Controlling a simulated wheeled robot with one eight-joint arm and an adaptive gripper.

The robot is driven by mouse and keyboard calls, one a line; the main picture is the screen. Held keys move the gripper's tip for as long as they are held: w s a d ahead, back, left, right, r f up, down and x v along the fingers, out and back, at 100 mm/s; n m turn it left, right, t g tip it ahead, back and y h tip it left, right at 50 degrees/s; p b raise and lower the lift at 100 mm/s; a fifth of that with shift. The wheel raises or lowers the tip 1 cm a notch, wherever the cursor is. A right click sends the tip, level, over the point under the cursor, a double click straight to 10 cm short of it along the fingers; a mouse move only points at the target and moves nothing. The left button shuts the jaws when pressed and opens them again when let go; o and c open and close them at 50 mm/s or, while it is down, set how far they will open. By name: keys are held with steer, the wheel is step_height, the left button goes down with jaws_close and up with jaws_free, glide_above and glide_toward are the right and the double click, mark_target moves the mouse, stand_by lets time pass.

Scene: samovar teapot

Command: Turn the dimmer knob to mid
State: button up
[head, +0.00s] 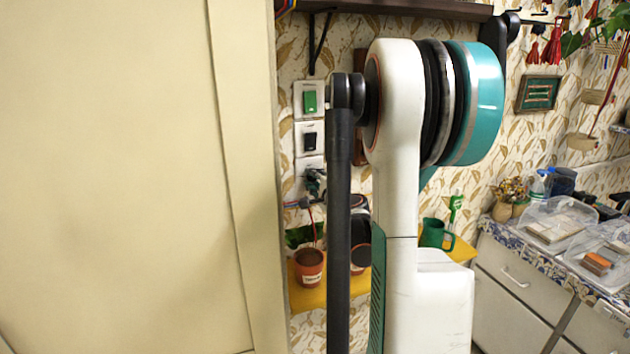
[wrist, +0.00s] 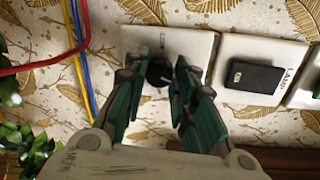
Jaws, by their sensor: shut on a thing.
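The dimmer knob (wrist: 159,72) is a round black knob with a pale pointer line, on a white wall plate (wrist: 198,47) in the wrist view. My gripper (wrist: 158,80) has its teal fingers on either side of the knob and is shut on it. The knob's sides are partly hidden by the fingertips. In the head view, my gripper (head: 314,182) shows small and dark at the lowest wall plate, partly behind my arm, and the knob cannot be made out there.
A black rocker switch (wrist: 255,76) sits right of the knob, with a green switch (head: 310,102) beyond it. Red, yellow and blue cables (wrist: 78,45) run left of the plate. Potted plants (head: 308,264) stand on a yellow shelf below. A cream panel (head: 120,180) fills the head view's left.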

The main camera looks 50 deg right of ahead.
steer(key=shift+n, duration=1.6)
steer(key=o, duration=1.1)
steer(key=v, duration=1.2)
steer(key=shift+w+a, duration=0.1)
steer(key=shift+a, duration=0.1)
